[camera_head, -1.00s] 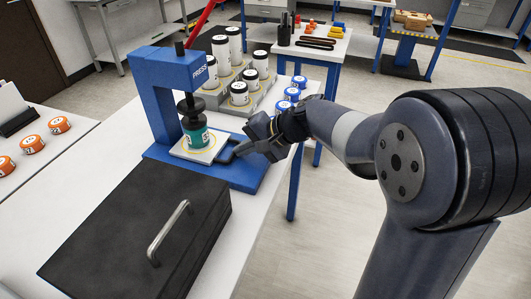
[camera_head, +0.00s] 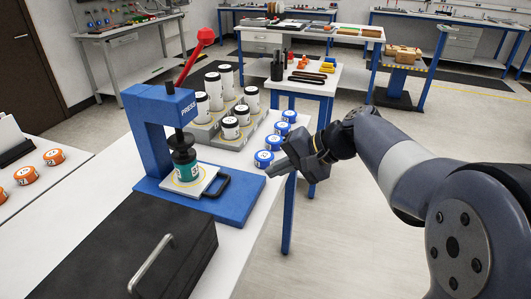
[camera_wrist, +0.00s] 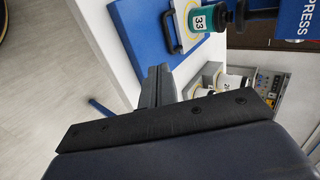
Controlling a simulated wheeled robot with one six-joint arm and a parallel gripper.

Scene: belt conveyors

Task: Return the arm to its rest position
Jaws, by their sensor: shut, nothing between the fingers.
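My gripper (camera_head: 284,167) is shut and empty. In the head view it hangs beyond the table's right edge, to the right of the blue press and apart from it. It also shows in the wrist view (camera_wrist: 158,75), with its fingers together. My arm reaches in from the right side of the head view. The blue press (camera_head: 148,122) stands on the white table with its red lever raised. A teal jar with a black lid (camera_head: 185,167) sits on the press's pale plate under the ram. In the wrist view the teal jar (camera_wrist: 207,18) shows the number 33.
A black case (camera_head: 110,245) with a metal handle lies on the table in front of the press. White jars with black lids (camera_head: 226,80) stand in a stepped rack behind. Several blue-and-white caps (camera_head: 264,158) line the right edge. Orange caps (camera_head: 26,175) lie at left. The floor at right is clear.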

